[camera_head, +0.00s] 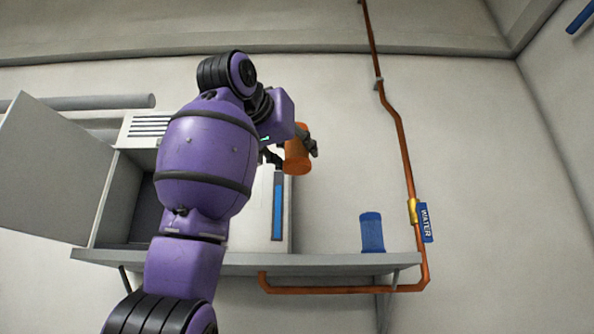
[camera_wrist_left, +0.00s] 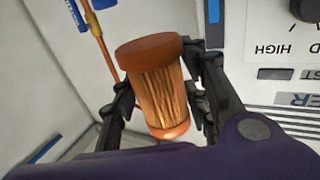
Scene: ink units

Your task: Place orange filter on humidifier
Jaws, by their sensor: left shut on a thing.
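The orange filter (camera_head: 297,156) is a short cylinder, held in the air by my left gripper (camera_head: 289,152) in front of the right side of the humidifier. In the left wrist view the filter (camera_wrist_left: 158,92) is tilted, with ribbed sides and a darker orange cap, and the black fingers of my left gripper (camera_wrist_left: 165,105) are shut around it. The humidifier (camera_head: 258,215) is a white box on the wall shelf, with a blue vertical strip and an open door at its left. My purple left arm hides much of its front. My right gripper is not in view.
A blue filter (camera_head: 372,232) stands upright on the shelf (camera_head: 330,261) right of the humidifier. The open grey door (camera_head: 45,170) sticks out at the left. A copper pipe (camera_head: 405,150) with a blue water sign (camera_head: 425,222) runs down the wall.

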